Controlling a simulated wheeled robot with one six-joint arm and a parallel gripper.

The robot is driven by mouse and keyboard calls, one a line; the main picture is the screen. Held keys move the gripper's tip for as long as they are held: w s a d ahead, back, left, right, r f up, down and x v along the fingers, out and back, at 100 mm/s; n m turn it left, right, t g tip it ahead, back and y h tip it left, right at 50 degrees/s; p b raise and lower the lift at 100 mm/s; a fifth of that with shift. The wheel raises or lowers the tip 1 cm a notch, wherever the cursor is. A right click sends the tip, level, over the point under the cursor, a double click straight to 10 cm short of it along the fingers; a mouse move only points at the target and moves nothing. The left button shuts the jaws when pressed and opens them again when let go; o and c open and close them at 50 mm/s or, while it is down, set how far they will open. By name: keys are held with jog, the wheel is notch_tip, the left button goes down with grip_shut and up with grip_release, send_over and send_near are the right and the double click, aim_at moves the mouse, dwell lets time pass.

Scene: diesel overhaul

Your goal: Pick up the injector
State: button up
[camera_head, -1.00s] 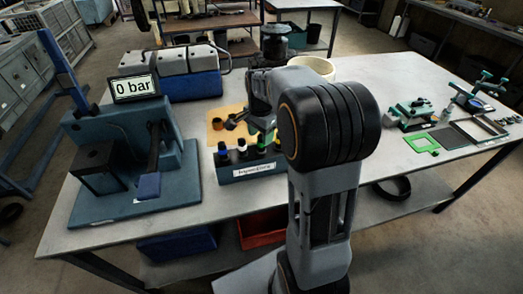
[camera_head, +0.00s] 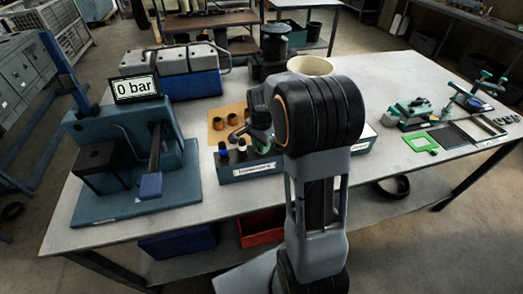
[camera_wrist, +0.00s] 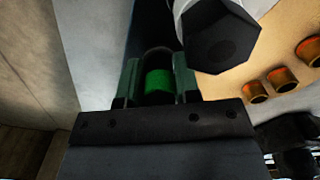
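The injector rack (camera_head: 250,172), a dark blue box with a white label, stands on the near part of the bench in the head view. Blue and white injector tops (camera_head: 242,146) show at its left end; my arm hides the rest. In the wrist view a dark cylindrical injector with a green band (camera_wrist: 158,82) lies between the two dark green fingers of my gripper (camera_wrist: 157,85). The fingers flank it closely; whether they press on it cannot be told. In the head view my gripper is over the rack's right part, largely hidden by my arm.
Copper cups (camera_wrist: 283,80) sit on a tan board (camera_wrist: 225,84) to the right. The test stand reading 0 bar (camera_head: 135,88) is left of the rack. A cream bowl (camera_head: 311,66) stands behind my arm.

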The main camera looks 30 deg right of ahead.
grip_shut()
notch_tip(320, 180, up, 18)
dwell(1.1)
jog(key=shift+c, duration=0.4)
grip_release()
grip_shut()
